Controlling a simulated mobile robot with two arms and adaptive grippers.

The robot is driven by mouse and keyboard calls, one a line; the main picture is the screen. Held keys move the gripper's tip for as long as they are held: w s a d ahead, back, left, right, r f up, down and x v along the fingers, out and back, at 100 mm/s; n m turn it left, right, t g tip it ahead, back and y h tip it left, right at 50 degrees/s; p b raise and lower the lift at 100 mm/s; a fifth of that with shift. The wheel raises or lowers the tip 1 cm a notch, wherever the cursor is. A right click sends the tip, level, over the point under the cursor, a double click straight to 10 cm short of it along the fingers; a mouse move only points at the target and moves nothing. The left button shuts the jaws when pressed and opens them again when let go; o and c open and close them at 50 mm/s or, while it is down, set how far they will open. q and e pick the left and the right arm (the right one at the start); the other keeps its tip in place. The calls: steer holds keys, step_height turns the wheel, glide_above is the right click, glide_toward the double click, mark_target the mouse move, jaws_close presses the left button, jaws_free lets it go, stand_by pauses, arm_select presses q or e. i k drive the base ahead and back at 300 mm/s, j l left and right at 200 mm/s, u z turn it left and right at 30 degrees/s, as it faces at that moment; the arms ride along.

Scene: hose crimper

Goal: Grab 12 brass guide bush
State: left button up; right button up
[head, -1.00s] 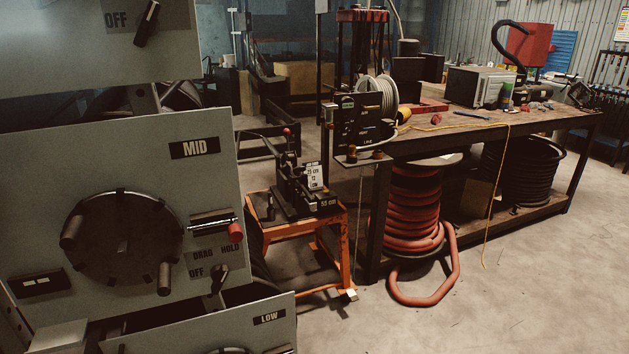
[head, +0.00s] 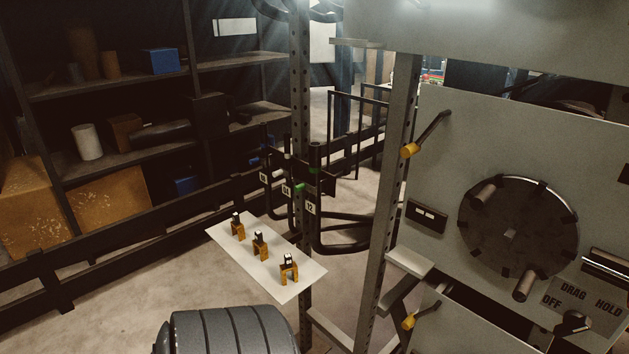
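Three small brass-coloured pieces stand in a slanting row on a pale flat plate (head: 222,240) in the head view. The far left piece (head: 238,230), the middle piece (head: 260,246) and the near right piece (head: 289,270) each have a dark top with a small pale mark. The marks are too small to read, so I cannot tell which is number 12. Neither of my grippers is in view.
Behind the plate is a black rack (head: 345,240) with small number tags, one (head: 310,208) reading 12. A grey upright panel (head: 440,180) with a dial and yellow-tipped levers fills the right. Dark shelves (head: 120,85) with boxes stand at the left.

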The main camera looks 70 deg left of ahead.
mark_target(237, 227)
steer(key=u, duration=2.6)
